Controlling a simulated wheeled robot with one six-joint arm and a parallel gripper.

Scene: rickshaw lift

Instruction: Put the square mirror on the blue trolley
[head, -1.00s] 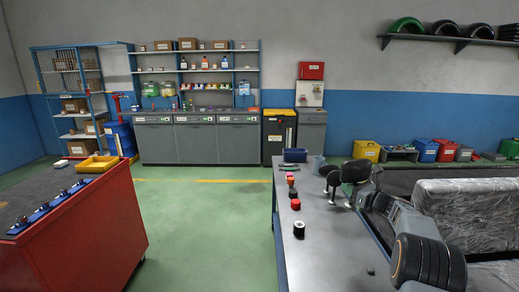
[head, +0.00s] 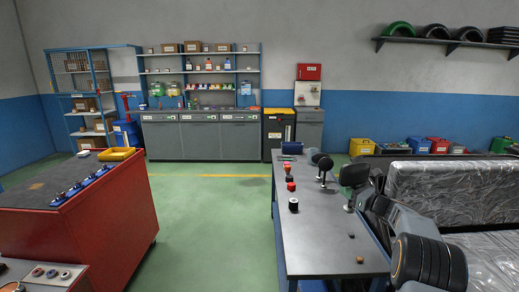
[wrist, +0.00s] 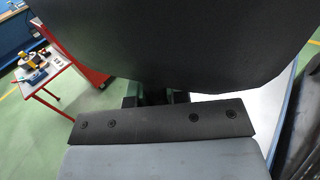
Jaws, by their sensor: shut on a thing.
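A dark, rounded-square mirror (head: 354,174) on a thin stem shows at the right in the head view, at the end of my arm. Its dark face (wrist: 180,40) fills the top of the wrist view. My gripper (wrist: 155,98) is shut on the mirror; its fingertips are mostly hidden behind a black bar. In the head view the mirror is over a long grey-topped bench on a blue frame (head: 330,236), which may be the blue trolley. I cannot tell whether the stem's foot touches the top.
Another dark mirror (head: 325,163) on a stem stands on the bench, near a black-and-white roll (head: 293,206) and red pieces (head: 291,187). A red cabinet (head: 120,220) is at left. Plastic-wrapped seating (head: 455,195) is at right. Green floor (head: 215,220) is clear between cabinet and bench.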

